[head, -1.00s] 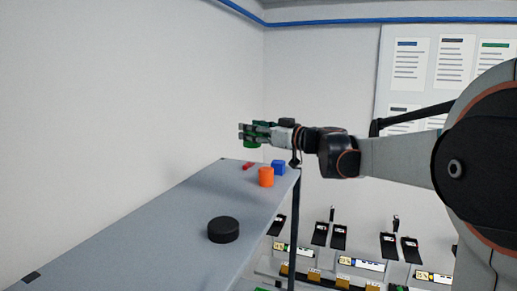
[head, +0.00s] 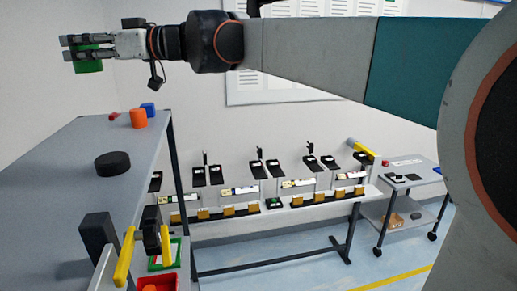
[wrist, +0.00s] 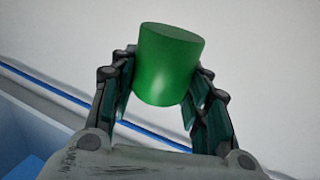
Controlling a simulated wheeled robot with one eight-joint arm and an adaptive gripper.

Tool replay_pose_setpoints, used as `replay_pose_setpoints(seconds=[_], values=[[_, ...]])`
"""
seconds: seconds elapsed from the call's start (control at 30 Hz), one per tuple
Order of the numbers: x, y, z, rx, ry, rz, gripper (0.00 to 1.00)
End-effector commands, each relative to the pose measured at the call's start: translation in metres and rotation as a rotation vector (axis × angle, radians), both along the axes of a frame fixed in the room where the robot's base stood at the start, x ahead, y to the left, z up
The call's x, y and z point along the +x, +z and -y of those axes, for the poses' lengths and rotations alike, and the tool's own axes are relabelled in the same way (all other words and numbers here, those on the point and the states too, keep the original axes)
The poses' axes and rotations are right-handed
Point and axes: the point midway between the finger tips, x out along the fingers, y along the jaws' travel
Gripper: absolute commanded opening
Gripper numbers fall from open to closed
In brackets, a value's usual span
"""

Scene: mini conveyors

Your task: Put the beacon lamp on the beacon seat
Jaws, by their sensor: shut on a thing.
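A smooth green cylinder (head: 90,66), which looks like the beacon lamp, is held between the fingers of my gripper (head: 76,50) at the upper left of the head view. In the wrist view the green cylinder (wrist: 168,62) sits upright but slightly tilted between both fingers, which touch its sides. It hangs in the air above the far end of the grey table. I cannot tell which thing is the beacon seat.
On the grey table (head: 60,150) stand an orange cylinder (head: 138,118), a blue block (head: 148,108), a small red piece (head: 114,116) and a black disc (head: 112,163). A conveyor bench (head: 330,212) runs along the wall. A cart (head: 410,172) stands at right, with open floor before it.

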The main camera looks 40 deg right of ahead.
Motion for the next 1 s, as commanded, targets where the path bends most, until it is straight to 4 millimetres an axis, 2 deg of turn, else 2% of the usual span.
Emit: replay_pose_setpoints(seconds=[0.17,0.6,0.73,1.0], values=[[-0.004,-0.029,-0.002,0.000,0.003,0.000,0.17],[-0.003,-0.129,-0.002,0.000,0.003,0.000,0.17],[-0.003,-0.149,-0.002,0.000,0.003,0.000,0.17],[-0.003,-0.171,-0.002,0.000,0.003,0.000,0.17]])
